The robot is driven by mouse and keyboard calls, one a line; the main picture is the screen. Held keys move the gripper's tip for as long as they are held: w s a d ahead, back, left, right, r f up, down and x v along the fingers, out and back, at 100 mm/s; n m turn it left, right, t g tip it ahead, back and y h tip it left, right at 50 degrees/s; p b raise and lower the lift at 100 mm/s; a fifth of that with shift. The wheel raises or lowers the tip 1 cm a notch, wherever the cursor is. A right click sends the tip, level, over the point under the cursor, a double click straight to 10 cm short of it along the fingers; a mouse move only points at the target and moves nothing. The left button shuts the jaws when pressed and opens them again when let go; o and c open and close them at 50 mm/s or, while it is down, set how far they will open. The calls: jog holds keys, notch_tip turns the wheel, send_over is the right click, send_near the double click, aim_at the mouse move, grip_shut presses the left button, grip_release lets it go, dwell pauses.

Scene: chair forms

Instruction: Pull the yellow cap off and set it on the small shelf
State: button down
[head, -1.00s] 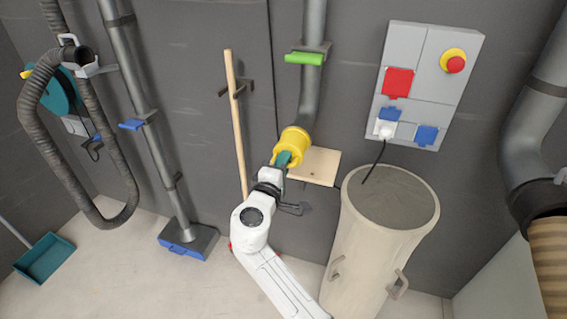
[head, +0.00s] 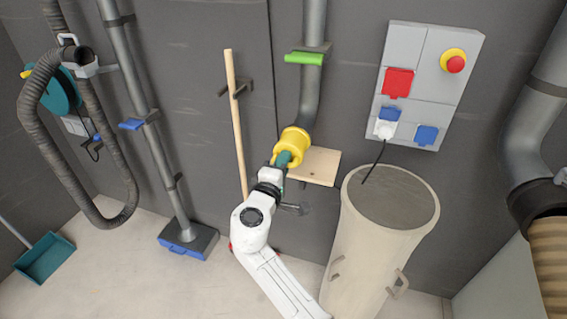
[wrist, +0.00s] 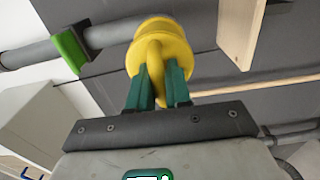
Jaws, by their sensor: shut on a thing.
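The yellow cap (head: 292,146) sits at the lower end of the grey pipe with the green slide gate (head: 304,58). In the wrist view the yellow cap (wrist: 165,48) has a raised grip bar in its middle. My gripper (head: 284,160) has its teal fingers (wrist: 158,85) shut on this bar from both sides. The cap is still in line with the pipe, and I cannot see a gap between them. The small shelf (head: 318,166), a light wooden board, is on the wall just right of and below the cap. It also shows at the upper right in the wrist view (wrist: 240,30).
A wooden stick (head: 236,120) hangs in a wall holder left of the arm. A large pale bin (head: 345,225) stands right of and below the shelf. A grey panel (head: 432,70) with sockets and a red button is above the bin. The shelf top looks bare.

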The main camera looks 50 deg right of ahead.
jog(key=shift+a, duration=0.15)
jog(key=v, duration=0.8)
jog(key=shift+a+p, duration=0.2)
jog(key=shift+p, duration=0.15)
dwell(1.4)
jog(key=shift+s+a+r, duration=0.1)
jog(key=shift+s, duration=0.05)
jog(key=shift+v, duration=2.45)
